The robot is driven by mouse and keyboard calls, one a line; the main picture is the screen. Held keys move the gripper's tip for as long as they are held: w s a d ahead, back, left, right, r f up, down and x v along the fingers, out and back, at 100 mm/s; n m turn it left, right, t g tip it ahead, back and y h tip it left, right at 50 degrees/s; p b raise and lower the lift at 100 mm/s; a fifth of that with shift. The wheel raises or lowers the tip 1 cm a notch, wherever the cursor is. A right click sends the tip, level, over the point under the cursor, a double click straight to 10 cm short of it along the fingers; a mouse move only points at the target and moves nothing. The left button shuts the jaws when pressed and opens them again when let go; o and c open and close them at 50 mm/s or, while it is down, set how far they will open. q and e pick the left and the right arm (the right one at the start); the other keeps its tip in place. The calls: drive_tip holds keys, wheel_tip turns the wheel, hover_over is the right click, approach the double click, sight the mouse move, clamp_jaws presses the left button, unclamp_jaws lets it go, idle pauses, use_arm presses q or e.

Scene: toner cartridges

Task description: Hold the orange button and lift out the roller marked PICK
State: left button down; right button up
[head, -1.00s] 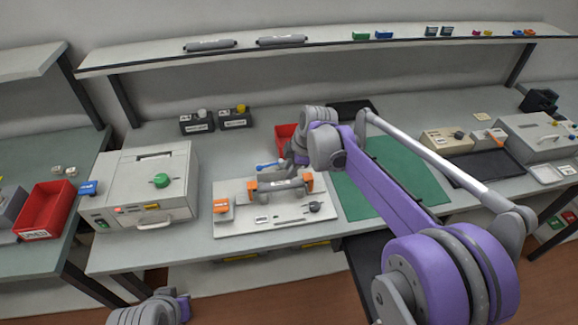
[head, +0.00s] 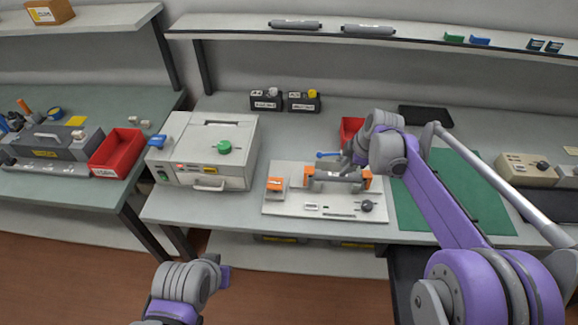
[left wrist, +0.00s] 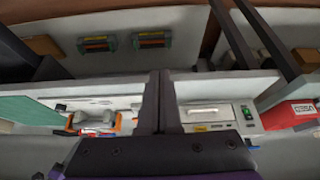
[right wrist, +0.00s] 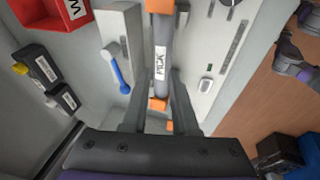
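The roller marked PICK (right wrist: 161,62) lies in a holder on a light plate (head: 285,209), between orange end blocks (right wrist: 158,104); the plate also shows in the right wrist view. My right gripper (head: 349,161) is over the roller. In the right wrist view its fingers (right wrist: 160,82) stand either side of the roller, apparently with gaps. My left gripper (head: 223,276) is low in front of the bench, away from the plate. Its fingers (left wrist: 160,85) are together and empty.
A grey machine with a green knob (head: 224,147) stands left of the plate. A red bin (head: 350,130) is behind it, a green mat (head: 450,190) to the right. Spare rollers (head: 368,29) lie on the shelf above.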

use_arm(q)
drive_tip(key=w+d+r+n+h, duration=0.1)
drive_tip(key=w+r+n, duration=0.25)
drive_tip(key=w, duration=0.25)
drive_tip(key=w+d+r+n, duration=0.2)
drive_tip(key=w+n, duration=0.3)
drive_tip(key=w, duration=0.1)
drive_tip(key=w+d+n+g+h, duration=0.1)
drive_tip(key=w+d+n+h, duration=0.15)
drive_tip(key=w+n, duration=0.95)
drive_tip(key=w+f, duration=0.1)
drive_tip(key=f, duration=0.1)
drive_tip(key=w+d+f+m, duration=0.1)
drive_tip(key=f, duration=0.1)
drive_tip(key=w+f+m+y, duration=0.1)
drive_tip(key=f, duration=0.1)
drive_tip(key=shift+w+d, duration=0.3)
drive_tip(key=shift+w, duration=0.1)
drive_tip(key=shift+f, duration=0.15)
use_arm(e)
drive_tip(key=shift+f, duration=0.2)
